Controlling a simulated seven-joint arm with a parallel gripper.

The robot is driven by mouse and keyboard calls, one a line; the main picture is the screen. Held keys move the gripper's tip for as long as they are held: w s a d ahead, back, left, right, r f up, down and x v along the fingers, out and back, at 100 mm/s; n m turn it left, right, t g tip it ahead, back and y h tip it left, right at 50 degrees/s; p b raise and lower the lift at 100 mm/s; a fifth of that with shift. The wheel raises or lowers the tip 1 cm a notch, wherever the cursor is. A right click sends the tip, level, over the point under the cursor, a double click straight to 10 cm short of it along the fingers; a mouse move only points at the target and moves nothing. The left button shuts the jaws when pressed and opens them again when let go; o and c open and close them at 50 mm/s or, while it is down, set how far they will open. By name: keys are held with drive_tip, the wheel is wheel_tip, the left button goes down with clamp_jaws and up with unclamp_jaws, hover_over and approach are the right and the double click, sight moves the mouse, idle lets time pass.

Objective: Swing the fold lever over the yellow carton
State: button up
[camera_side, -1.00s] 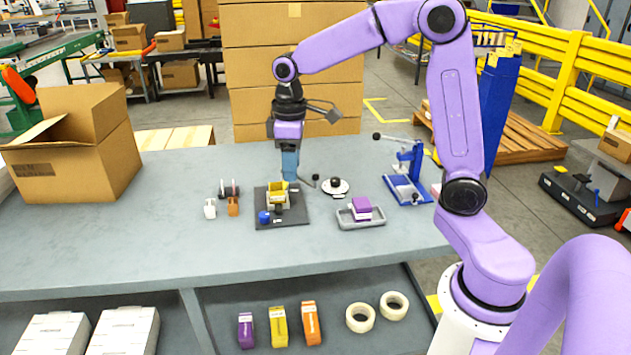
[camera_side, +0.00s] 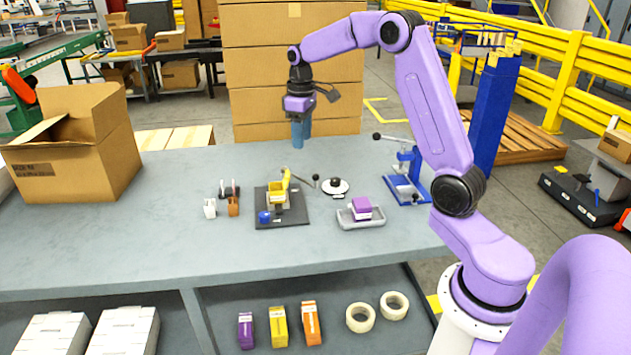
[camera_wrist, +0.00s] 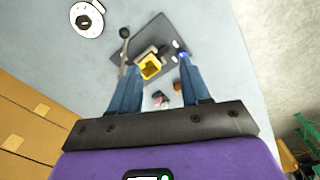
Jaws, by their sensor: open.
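The yellow carton (camera_side: 276,198) sits in a small holder on a dark base plate (camera_side: 290,218), with a yellow piece standing up at its back right. It also shows in the wrist view (camera_wrist: 150,68). The fold lever (camera_side: 304,181) sticks out to the right of the carton and ends in a dark ball. In the wrist view the lever (camera_wrist: 123,50) lies left of the carton, its lower part close to a finger. My gripper (camera_side: 299,137) is above and behind the fixture, apart from it. Its blue fingers (camera_wrist: 160,88) are spread, with nothing held between them.
A round white disc with a black knob (camera_side: 335,185) lies right of the lever. A grey tray (camera_side: 362,220) holds a purple carton, and a blue press (camera_side: 407,182) stands beyond. Small white and orange items (camera_side: 233,206) lie left. The front table is clear.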

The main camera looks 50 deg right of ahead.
drive_tip(key=m, duration=0.1)
hover_over(316, 178)
drive_tip(key=f, duration=0.1)
drive_tip(key=shift+w+d+f, duration=0.1)
drive_tip(key=shift+d+f, duration=0.05)
drive_tip(key=shift+f, duration=2.75)
drive_tip(key=shift+w+d+f, duration=0.1)
drive_tip(key=shift+w+f, duration=0.05)
drive_tip(key=shift+f, duration=2.75)
drive_tip(key=shift+w+d+f, duration=0.1)
drive_tip(key=shift+d+f, duration=0.05)
drive_tip(key=shift+f, duration=2.75)
clamp_jaws()
